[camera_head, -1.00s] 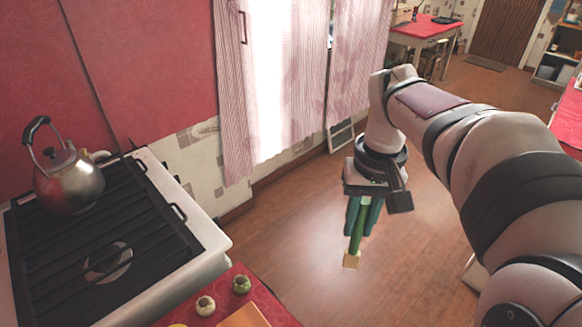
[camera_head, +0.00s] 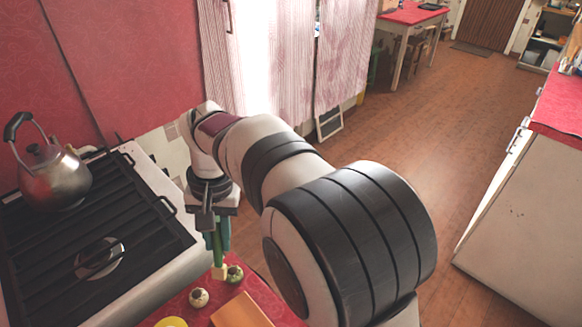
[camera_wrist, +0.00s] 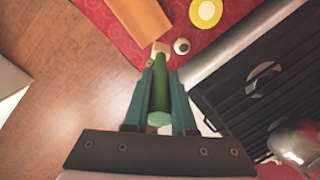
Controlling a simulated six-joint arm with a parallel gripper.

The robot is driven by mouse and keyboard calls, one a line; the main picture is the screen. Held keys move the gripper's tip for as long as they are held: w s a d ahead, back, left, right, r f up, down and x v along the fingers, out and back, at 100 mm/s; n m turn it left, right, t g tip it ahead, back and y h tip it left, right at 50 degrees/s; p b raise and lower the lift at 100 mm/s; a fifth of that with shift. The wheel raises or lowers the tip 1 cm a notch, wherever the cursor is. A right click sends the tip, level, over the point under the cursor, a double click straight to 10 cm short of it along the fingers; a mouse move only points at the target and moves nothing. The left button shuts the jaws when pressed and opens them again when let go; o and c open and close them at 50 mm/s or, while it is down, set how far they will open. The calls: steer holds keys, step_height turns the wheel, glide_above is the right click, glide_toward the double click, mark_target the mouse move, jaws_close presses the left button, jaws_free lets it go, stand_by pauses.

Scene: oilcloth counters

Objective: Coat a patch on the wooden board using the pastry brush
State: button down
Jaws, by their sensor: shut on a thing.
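My gripper (camera_head: 217,238) is shut on the green handle of the pastry brush (camera_head: 218,262). The brush points down, with its pale bristle end lowest. In the wrist view the green brush (camera_wrist: 160,95) sits between the two teal fingers, its pale tip at the far end near the red counter's edge. The wooden board (camera_head: 240,312) lies flat on the red counter, cut off by the bottom of the head view. In the wrist view the board (camera_wrist: 140,20) shows beyond the brush tip. The tip appears apart from the board.
A yellow dish (camera_head: 172,322) is left of the board. A stove (camera_head: 85,240) with a kettle (camera_head: 55,178) stands at the left.

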steer(key=s+a+f, duration=0.5)
steer(key=s+a, duration=0.2)
steer(key=a, duration=0.5)
steer(key=shift+g, duration=0.4)
steer(key=shift+s+f, duration=0.15)
steer(key=shift+f, duration=2.75)
steer(key=shift+f, duration=0.5)
steer(key=shift+r, duration=0.1)
step_height(320, 180, up, 7)
